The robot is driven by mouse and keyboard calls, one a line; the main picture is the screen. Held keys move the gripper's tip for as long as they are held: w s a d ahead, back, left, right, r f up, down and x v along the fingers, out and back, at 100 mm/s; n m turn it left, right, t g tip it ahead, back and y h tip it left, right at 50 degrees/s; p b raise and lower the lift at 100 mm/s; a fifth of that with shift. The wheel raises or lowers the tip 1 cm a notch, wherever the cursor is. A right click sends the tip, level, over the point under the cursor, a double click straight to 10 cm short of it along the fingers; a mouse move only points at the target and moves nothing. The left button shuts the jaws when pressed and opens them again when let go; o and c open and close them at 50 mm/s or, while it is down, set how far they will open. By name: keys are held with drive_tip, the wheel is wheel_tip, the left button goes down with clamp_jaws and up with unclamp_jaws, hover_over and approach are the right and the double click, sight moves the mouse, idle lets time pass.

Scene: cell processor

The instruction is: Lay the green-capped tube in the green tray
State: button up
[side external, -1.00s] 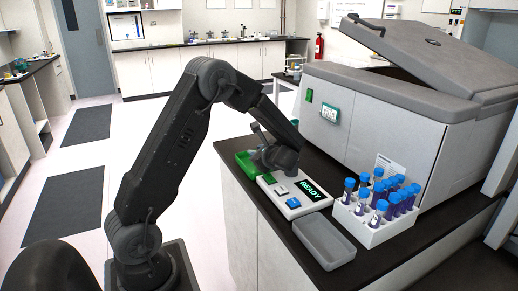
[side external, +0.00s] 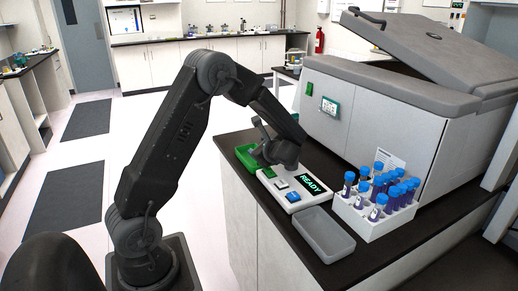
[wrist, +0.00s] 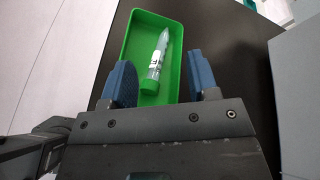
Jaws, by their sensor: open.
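The green tray (side external: 244,151) sits on the dark counter left of the control panel, partly hidden by my gripper in the side view. In the wrist view the green tray (wrist: 175,17) shows from above. The green-capped tube (wrist: 160,56) lies inside it on the tray floor, with its green cap (wrist: 149,87) toward me and its tapered tip pointing away. My gripper (wrist: 164,80) is open, with its two blue fingers apart, above the near end of the tray. No finger visibly touches the tube. In the side view my gripper (side external: 268,160) is by the tray and panel.
A panel reading READY (side external: 293,189) with a blue button stands right of the green tray. An empty grey tray (side external: 323,235) and a white rack (side external: 372,225) of several blue-capped tubes are further right. A large grey machine (side external: 375,125) with a raised lid stands behind.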

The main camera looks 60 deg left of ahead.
drive_tip(key=v, duration=1.3)
drive_tip(key=shift+s+d+r, duration=0.15)
drive_tip(key=shift+s+r, duration=0.05)
drive_tip(key=shift+s, duration=0.1)
drive_tip(key=s+d+r+n+t+h, duration=0.2)
drive_tip(key=s+d+r+n+h, duration=0.1)
drive_tip(key=s+d+n+h, duration=0.3)
drive_tip(key=s+d+r+n+t+h, duration=0.3)
drive_tip(key=s+d+n+h, duration=0.3)
drive_tip(key=s+d, duration=0.5)
drive_tip(key=shift+s+d+r+t+h, duration=0.3)
drive_tip(key=shift+s+r+h, duration=0.3)
drive_tip(key=shift+h, duration=0.3)
